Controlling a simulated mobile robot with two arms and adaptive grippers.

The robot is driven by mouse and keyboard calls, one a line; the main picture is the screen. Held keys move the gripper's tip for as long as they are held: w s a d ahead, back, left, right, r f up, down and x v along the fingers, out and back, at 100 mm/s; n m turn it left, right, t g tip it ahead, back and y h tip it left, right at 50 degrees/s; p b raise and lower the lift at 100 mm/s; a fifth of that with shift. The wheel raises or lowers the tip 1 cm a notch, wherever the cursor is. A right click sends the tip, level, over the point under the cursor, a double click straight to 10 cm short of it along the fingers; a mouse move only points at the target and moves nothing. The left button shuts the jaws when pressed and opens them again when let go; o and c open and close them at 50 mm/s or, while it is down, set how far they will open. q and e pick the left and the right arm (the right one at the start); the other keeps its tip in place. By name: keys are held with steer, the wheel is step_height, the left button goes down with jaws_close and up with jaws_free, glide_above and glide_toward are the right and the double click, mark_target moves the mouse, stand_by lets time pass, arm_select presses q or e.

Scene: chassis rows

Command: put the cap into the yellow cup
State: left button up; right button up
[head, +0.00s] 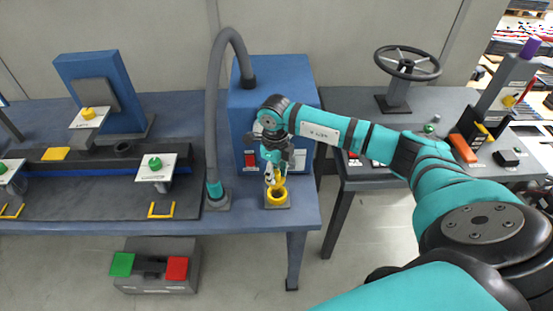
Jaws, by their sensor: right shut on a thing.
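The yellow cup (277,201) is a short round ring-like cup on a small dark square base near the front edge of the blue table. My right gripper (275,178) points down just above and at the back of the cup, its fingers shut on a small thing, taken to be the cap. That thing is mostly hidden by the fingers; a yellow part shows at the fingertips, right over the cup. I cannot tell whether it touches the cup's rim. My left gripper is not in view.
A blue cabinet (252,110) stands close behind the cup. A grey hose (212,115) rises beside it at the left. White plates with green knobs (155,164) stand further left. A grey table with a handwheel (407,63) is at the right, beyond a gap.

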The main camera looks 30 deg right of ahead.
mark_target(277, 183)
steer(key=shift+w+d+r+m, duration=0.25)
steer(key=shift+d+r+m, duration=0.15)
steer(key=shift+m, duration=0.3)
steer(key=shift+d+m, duration=0.15)
steer(key=shift+m, duration=0.15)
steer(key=shift+f, duration=0.2)
steer(key=shift+f+b, duration=0.5)
steer(key=shift+f, duration=0.15)
steer(key=shift+w+f+b, duration=0.1)
steer(key=shift+f+b, duration=0.9)
steer(key=shift+f, duration=0.55)
arm_select(q)
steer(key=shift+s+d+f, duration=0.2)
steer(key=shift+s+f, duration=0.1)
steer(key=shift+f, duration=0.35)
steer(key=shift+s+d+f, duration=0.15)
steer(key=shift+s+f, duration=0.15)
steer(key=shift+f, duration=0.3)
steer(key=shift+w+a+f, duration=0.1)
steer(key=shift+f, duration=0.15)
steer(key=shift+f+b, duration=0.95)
steer(key=shift+b, duration=0.2)
arm_select(e)
steer(key=shift+f, duration=1.15)
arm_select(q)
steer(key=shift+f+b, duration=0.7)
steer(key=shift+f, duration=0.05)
arm_select(e)
steer(key=shift+f, duration=0.85)
